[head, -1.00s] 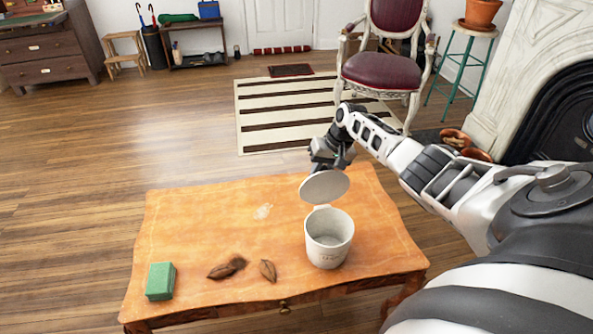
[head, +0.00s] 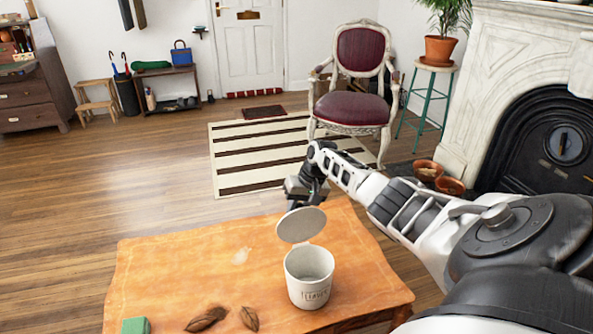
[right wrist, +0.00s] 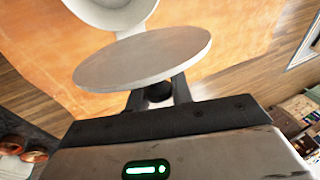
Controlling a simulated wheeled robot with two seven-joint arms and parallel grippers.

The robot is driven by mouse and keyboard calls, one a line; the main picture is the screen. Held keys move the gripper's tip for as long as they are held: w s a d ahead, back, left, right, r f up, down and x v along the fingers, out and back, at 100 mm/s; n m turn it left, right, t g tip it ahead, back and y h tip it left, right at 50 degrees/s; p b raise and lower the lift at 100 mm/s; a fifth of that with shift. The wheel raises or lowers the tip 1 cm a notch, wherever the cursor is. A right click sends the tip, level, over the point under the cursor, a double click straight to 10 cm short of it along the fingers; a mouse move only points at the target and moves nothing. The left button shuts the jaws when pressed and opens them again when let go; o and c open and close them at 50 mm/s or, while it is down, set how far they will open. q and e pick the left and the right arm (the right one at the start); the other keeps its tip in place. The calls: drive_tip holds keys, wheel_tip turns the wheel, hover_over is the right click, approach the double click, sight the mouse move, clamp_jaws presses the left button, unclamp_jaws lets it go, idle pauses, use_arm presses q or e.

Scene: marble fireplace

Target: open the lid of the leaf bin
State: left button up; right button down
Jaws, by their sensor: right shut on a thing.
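Part of the bin (right wrist: 112,8) shows at the top there. My left gripper is not in view.
The table (head: 190,265) also bears brown leaves (head: 207,318) and a green block (head: 136,326) near its front left. A red chair (head: 350,105) stands beyond on a striped rug (head: 235,160). A fireplace (head: 540,100) is at the right. The table's left half is mostly clear.

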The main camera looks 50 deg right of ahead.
drive_tip(key=shift+s+f, duration=0.15)
drive_tip(key=shift+f, duration=0.1)
drive_tip(key=c, duration=1.2)
unclamp_jaws()
drive_tip(key=shift+c, duration=0.2)
drive_tip(key=shift+r, duration=0.1)
drive_tip(key=shift+d+r, duration=0.1)
drive_tip(key=shift+r, duration=0.25)
drive_tip(key=p+v, duration=0.2)
drive_tip(key=v, duration=1.3)
drive_tip(key=shift+p, duration=0.35)
